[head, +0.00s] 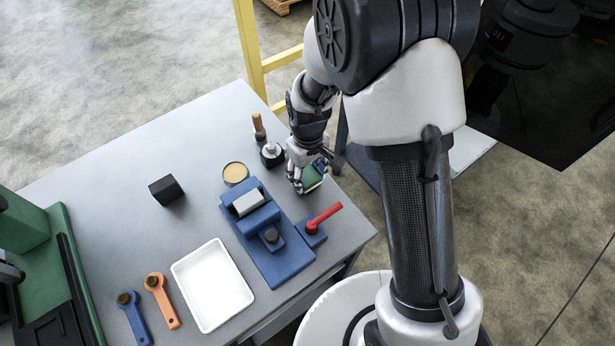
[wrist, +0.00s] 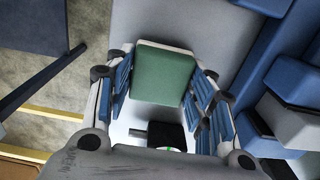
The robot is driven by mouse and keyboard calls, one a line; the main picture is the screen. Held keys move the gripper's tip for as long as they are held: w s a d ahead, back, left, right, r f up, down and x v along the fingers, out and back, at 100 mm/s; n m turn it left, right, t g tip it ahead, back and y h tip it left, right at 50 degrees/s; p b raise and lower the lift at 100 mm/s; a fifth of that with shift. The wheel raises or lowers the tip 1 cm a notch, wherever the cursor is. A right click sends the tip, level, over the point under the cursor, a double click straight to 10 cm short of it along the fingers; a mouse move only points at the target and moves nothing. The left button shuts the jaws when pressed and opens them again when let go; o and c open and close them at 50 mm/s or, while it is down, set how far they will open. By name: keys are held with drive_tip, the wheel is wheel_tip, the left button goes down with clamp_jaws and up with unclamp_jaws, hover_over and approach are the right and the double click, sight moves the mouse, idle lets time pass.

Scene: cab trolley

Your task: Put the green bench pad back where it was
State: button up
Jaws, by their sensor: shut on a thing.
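The green bench pad (head: 313,177) is in my gripper near the right edge of the grey bench (head: 120,160). In the wrist view the green pad (wrist: 162,75) sits between the two blue-lined fingers, its green face toward the camera and a pale edge along its top. My gripper (head: 305,172) is shut on it; the fingers also show in the wrist view (wrist: 165,62). I cannot tell whether the pad touches the bench top or is just above it. The gripper hides part of the pad in the head view.
A blue vise (head: 265,232) with a red lever (head: 323,217) stands close by. A black item with a white top (head: 272,154), a wooden-handled tool (head: 258,127) and a round tin (head: 235,173) are left of my gripper. A white tray (head: 212,285) and black block (head: 166,190) lie farther left.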

drive_tip(key=shift+f, duration=0.65)
drive_tip(key=shift+f, duration=0.1)
drive_tip(key=o, duration=1)
drive_tip(key=shift+o, duration=0.2)
wheel_tip(320, 180, up, 12)
drive_tip(key=p, duration=0.3)
drive_tip(key=shift+r, duration=0.25)
wheel_tip(320, 180, up, 7)
drive_tip(key=m+t, duration=0.1)
hover_over(308, 175)
drive_tip(key=s+d, duration=0.2)
drive_tip(key=d, duration=0.1)
drive_tip(key=s+d+r+m+t, duration=0.25)
drive_tip(key=s+d+r, duration=0.35)
drive_tip(key=s+r, duration=0.35)
drive_tip(key=s+d+r+m+t, duration=0.1)
drive_tip(key=s+d+r+m, duration=0.2)
drive_tip(key=s, duration=0.5)
drive_tip(key=shift+d, duration=0.25)
